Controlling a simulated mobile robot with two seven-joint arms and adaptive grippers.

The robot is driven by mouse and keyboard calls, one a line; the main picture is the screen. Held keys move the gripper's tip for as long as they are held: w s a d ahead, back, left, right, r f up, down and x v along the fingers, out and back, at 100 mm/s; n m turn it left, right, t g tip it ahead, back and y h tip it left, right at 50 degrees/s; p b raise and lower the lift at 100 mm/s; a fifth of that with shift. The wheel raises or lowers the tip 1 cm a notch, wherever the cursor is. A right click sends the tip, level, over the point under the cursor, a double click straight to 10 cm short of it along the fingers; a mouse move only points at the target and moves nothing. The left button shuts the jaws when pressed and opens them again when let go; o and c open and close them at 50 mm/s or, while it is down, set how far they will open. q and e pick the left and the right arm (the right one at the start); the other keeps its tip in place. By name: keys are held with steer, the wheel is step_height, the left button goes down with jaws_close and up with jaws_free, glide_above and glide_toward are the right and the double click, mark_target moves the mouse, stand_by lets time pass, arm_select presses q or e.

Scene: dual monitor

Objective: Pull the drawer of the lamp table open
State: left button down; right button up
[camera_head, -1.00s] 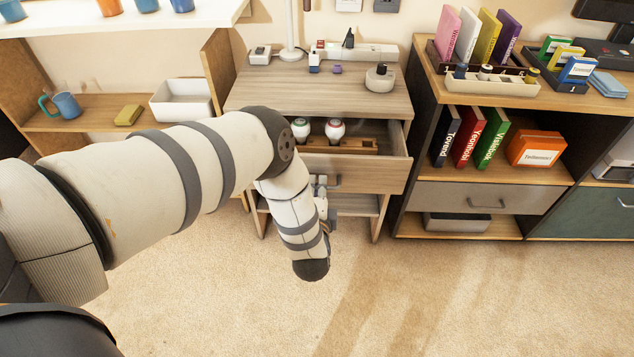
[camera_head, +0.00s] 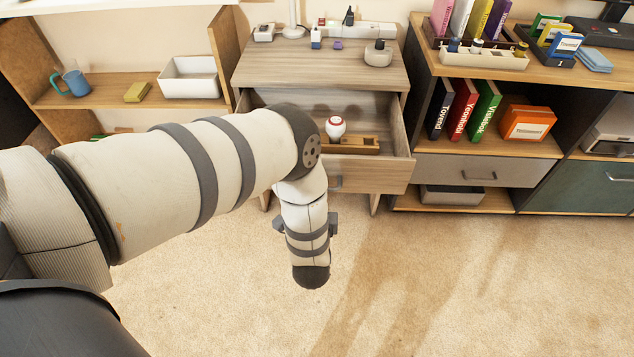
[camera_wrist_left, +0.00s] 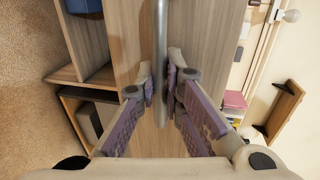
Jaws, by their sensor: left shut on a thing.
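The lamp table (camera_head: 320,68) stands at the back, with a light wood top. Its drawer (camera_head: 385,174) is pulled out, and its inside shows from above. A white bulb with a red mark (camera_head: 335,128) and a wooden tray (camera_head: 358,145) are in it. My left arm covers the drawer's left part. In the left wrist view, the metal drawer handle (camera_wrist_left: 161,40) runs between the fingers of my left gripper (camera_wrist_left: 160,72), which is shut on it. In the head view my left gripper is mostly hidden behind its own arm. My right gripper is not in view.
A lamp base (camera_head: 293,31), a power strip (camera_head: 358,33) and a round grey pot (camera_head: 378,54) stand on the table top. A bookcase (camera_head: 490,172) is close on the right, an open shelf (camera_head: 110,90) on the left. The carpet (camera_head: 450,280) in front is clear.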

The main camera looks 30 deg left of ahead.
arm_select(q)
steer(key=c, duration=1.7)
jaws_free()
steer(key=v, duration=1.2)
steer(key=shift+d, duration=0.1)
